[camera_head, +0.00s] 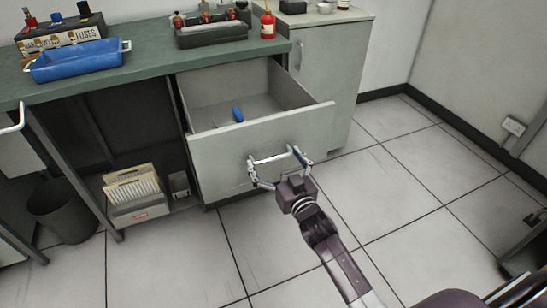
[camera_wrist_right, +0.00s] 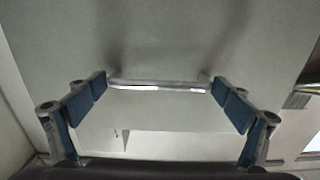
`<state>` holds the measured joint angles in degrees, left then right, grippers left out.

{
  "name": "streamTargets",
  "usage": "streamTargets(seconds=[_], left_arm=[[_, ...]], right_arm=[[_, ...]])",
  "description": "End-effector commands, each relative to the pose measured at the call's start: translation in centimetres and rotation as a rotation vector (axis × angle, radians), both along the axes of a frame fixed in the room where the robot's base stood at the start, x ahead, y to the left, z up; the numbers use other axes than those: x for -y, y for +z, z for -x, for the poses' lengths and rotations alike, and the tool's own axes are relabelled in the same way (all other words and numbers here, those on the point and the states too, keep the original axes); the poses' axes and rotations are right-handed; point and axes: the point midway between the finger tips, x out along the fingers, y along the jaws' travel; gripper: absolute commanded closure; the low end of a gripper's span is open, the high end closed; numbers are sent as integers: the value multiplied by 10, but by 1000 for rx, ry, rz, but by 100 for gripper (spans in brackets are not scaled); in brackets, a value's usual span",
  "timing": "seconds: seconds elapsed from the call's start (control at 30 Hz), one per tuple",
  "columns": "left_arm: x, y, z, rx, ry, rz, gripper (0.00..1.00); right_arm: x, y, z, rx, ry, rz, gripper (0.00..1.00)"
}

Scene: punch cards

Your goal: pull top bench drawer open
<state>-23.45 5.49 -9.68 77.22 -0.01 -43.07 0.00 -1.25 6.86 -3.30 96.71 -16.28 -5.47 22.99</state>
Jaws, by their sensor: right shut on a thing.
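The top bench drawer (camera_head: 262,150) stands pulled out from under the green bench, with its inside showing. A small blue object (camera_head: 238,115) lies in it. My right gripper (camera_head: 276,162) is at the drawer front, shut on the bar handle (camera_head: 274,158). In the right wrist view the blue-padded fingers of the gripper (camera_wrist_right: 158,98) are at the two ends of the handle (camera_wrist_right: 158,86). The drawer front fills most of that view. My left gripper is not in view.
The green bench top (camera_head: 150,70) carries a blue tray (camera_head: 77,61), a fuse box (camera_head: 60,34) and a red bottle (camera_head: 267,25). A grey cabinet (camera_head: 330,75) stands right of the drawer. A box of cards (camera_head: 133,190) and a dark bin (camera_head: 60,208) are below.

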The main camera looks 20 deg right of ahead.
Motion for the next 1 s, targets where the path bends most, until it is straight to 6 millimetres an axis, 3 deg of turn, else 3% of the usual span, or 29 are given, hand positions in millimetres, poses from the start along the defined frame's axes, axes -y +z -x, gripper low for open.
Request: streamTargets(seconds=[0.07,0.1,0.13,0.57,1.0], left_arm=[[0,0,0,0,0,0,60],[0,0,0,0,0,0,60],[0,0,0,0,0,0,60],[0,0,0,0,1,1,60],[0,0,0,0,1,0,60]], right_arm=[[0,1,0,3,0,0,48],[0,1,0,3,0,0,3],[0,1,0,3,0,0,0],[0,-1,9,-1,0,0,0],[3,-1,92,-2,0,-1,0]])
